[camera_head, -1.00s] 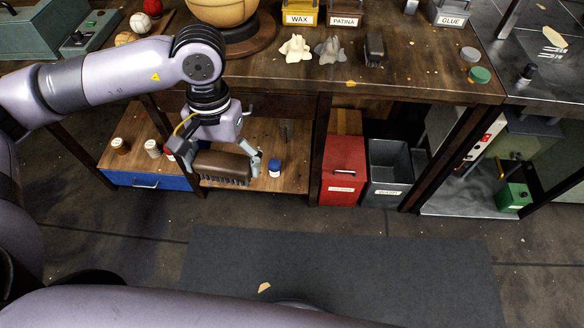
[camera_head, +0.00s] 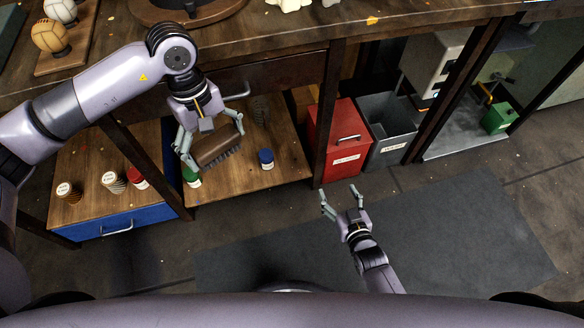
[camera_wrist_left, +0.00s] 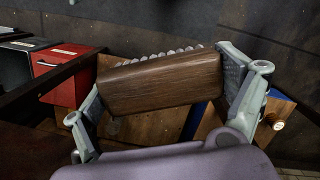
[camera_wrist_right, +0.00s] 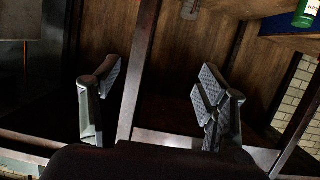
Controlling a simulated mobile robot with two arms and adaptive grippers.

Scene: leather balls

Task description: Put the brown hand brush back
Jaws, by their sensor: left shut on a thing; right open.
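The brown hand brush (camera_head: 217,147) has a dark wooden back and bristles pointing down and to the right in the head view. My left gripper (camera_head: 209,138) is shut on it and holds it over the wooden lower shelf (camera_head: 245,181) of the workbench. In the left wrist view the brush's wooden back (camera_wrist_left: 160,80) spans between the two fingers, with pale bristle tufts along its far edge. My right gripper (camera_head: 341,190) is open and empty, above the dark floor mat; its spread fingers (camera_wrist_right: 155,100) show in the right wrist view.
A blue-capped jar (camera_head: 266,158) stands on the shelf right of the brush; a green bottle (camera_head: 192,176) is close on the left. Several jars stand on the blue drawer unit (camera_head: 118,229). A red bin (camera_head: 338,140) and grey bin (camera_head: 388,128) stand right. The floor mat (camera_head: 450,230) is clear.

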